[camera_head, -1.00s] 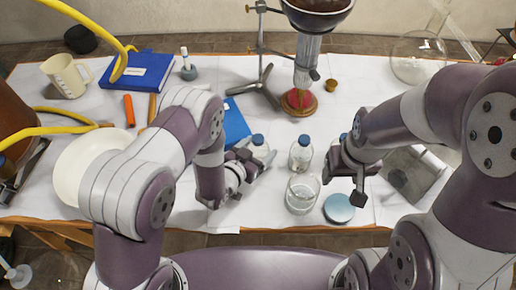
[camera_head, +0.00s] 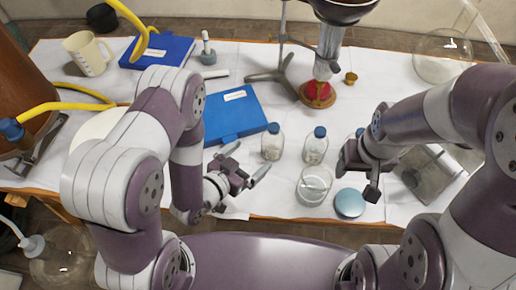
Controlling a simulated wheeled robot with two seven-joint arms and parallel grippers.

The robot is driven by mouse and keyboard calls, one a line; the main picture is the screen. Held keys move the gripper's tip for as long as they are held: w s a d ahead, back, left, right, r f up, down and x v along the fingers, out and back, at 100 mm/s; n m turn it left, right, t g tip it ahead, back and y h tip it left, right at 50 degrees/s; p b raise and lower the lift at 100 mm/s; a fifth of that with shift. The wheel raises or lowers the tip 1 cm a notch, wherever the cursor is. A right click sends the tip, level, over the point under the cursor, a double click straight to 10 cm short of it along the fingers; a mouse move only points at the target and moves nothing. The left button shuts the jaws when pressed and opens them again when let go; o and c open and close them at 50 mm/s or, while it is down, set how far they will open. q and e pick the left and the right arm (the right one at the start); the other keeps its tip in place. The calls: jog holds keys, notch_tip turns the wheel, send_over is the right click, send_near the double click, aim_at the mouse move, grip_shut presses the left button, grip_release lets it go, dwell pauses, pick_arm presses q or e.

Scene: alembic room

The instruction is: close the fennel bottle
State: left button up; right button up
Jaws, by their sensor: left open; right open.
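Two small clear bottles with blue caps, a left one (camera_head: 272,146) and a right one (camera_head: 315,150), stand upright on the white-covered table. Another blue cap (camera_head: 360,132) shows behind my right gripper. An open glass jar (camera_head: 314,185) stands in front of them, with a flat pale-blue disc (camera_head: 349,203), perhaps a lid, beside it. No label is readable, so I cannot tell which one is fennel. My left gripper (camera_head: 248,166) is open and empty, front-left of the left bottle. My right gripper (camera_head: 358,178) is open above the area right of the jar, near the disc.
A blue folder (camera_head: 236,115) lies behind my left gripper. A burner stand (camera_head: 319,97) and a small brass cup (camera_head: 351,78) are behind the bottles. A grey box (camera_head: 430,172) stands at right, a round flask (camera_head: 441,62) at back right. The table's front edge is close.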

pick_arm(q)
jog(key=shift+s+a+r, duration=0.1)
jog(key=shift+s+a, duration=0.05)
jog(key=shift+s, duration=0.1)
dwell(0.3)
jog(key=w+a+r+n+g+y, duration=0.3)
jog(key=w+a+g+y, duration=0.15)
jog(key=a+y, duration=0.3)
jog(key=s+a+r+n+g, duration=0.3)
jog(key=s+r+g, duration=0.3)
jog(key=s, duration=0.4)
jog(key=shift+s+a+r+n+y, duration=0.35)
jog(key=shift+a+r, duration=0.15)
jog(key=shift+a, duration=0.2)
